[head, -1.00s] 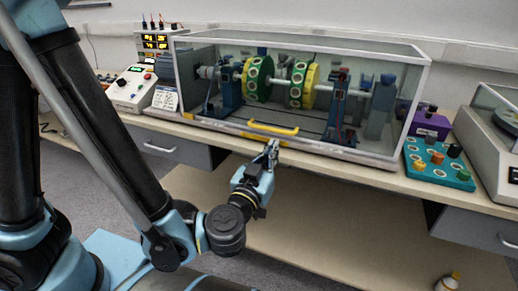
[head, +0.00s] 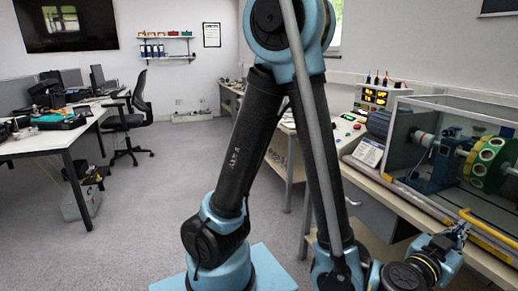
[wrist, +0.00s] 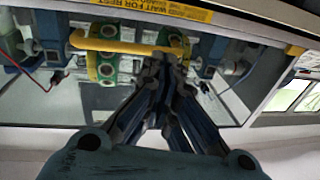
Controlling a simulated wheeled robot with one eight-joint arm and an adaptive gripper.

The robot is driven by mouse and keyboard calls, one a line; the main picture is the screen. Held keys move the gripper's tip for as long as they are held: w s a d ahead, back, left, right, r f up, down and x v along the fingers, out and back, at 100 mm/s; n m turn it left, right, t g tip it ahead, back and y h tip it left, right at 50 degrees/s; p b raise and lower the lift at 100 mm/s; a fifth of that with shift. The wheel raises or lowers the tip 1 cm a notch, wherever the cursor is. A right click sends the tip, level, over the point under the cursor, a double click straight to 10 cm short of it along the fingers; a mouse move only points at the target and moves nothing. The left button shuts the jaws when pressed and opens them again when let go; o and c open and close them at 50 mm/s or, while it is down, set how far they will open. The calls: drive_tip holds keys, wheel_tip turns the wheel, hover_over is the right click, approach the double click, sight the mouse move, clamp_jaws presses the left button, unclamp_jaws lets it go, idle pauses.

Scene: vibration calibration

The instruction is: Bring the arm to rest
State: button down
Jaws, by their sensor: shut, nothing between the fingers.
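My gripper (head: 457,232) is at the lower right of the head view, in front of the bench, by the lower front edge of the clear case (head: 415,190). In the wrist view its two dark fingers (wrist: 167,66) are together with nothing held. The fingertips appear beside the right end of a yellow handle (wrist: 118,47), which shows in the head view as a bar (head: 490,226). I cannot tell whether they touch it. My arm is bent, with its links filling the middle of the head view.
Inside the case is a green wheel (head: 488,163) on a shaft. A desk (head: 55,137) and chair (head: 132,115) stand across the room, with open floor (head: 130,205) between.

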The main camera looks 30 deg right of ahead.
drive_tip(key=w+d+n+t+y, duration=0.2)
drive_tip(key=w+d+t+y, duration=0.15)
drive_tip(key=w, duration=1.05)
drive_tip(key=w+d+n+t+y, duration=0.25)
drive_tip(key=w+t, duration=0.25)
drive_tip(key=w, duration=0.9)
drive_tip(key=w+a+f+n+t+y, duration=0.15)
drive_tip(key=w+a+y, duration=0.3)
drive_tip(key=w, duration=0.75)
drive_tip(key=w+a+f+n+t+y, duration=0.1)
drive_tip(key=w+a+f+n+y, duration=0.3)
drive_tip(key=w, duration=0.9)
drive_tip(key=w+a+n+g+y, duration=0.15)
drive_tip(key=w+a, duration=0.25)
drive_tip(key=a, duration=0.4)
drive_tip(key=w+a+f+n+g+y, duration=0.1)
drive_tip(key=w+a+y, duration=0.15)
drive_tip(key=a, duration=0.55)
drive_tip(key=w+a+n+g+y, duration=0.1)
drive_tip(key=w+a, duration=0.3)
drive_tip(key=a, duration=0.4)
drive_tip(key=s+a+f+n+g, duration=0.2)
drive_tip(key=s+a, duration=0.3)
drive_tip(key=a, duration=0.3)
drive_tip(key=s+a+f+n+g, duration=0.2)
drive_tip(key=s+a, duration=0.3)
drive_tip(key=a, duration=0.4)
drive_tip(key=shift+a+f+n+g+h, duration=0.25)
drive_tip(key=shift+f+n+g+h, duration=0.15)
drive_tip(key=shift+n+g, duration=0.2)
